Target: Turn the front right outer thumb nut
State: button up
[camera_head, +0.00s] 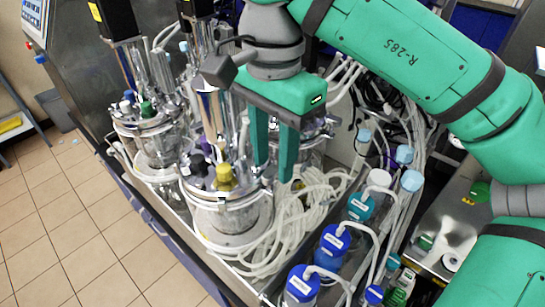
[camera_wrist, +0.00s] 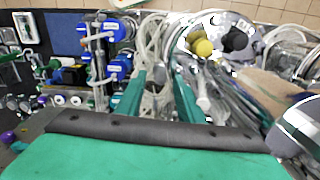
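In the wrist view the yellow cap (camera_wrist: 203,47) and a black cap (camera_wrist: 236,39) show at the upper right. Small metal fittings sit around the lid rim; I cannot tell which one is the front right outer thumb nut. My gripper (camera_head: 274,172) points down just right of the nearer lid. Its green fingers (camera_wrist: 159,80) are apart, with nothing visibly held between them.
The farther vessel (camera_head: 157,140) stands at the upper left. Coiled white tubing (camera_head: 305,205) lies below and right of my fingers. Blue-capped bottles (camera_head: 332,242) stand at the lower right with tubes rising from them. Tall metal columns rise close behind my gripper. Tiled floor (camera_head: 60,220) is at the left.

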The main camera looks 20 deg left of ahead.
jog(key=shift+s+f, duration=0.15)
jog(key=shift+f, duration=0.2)
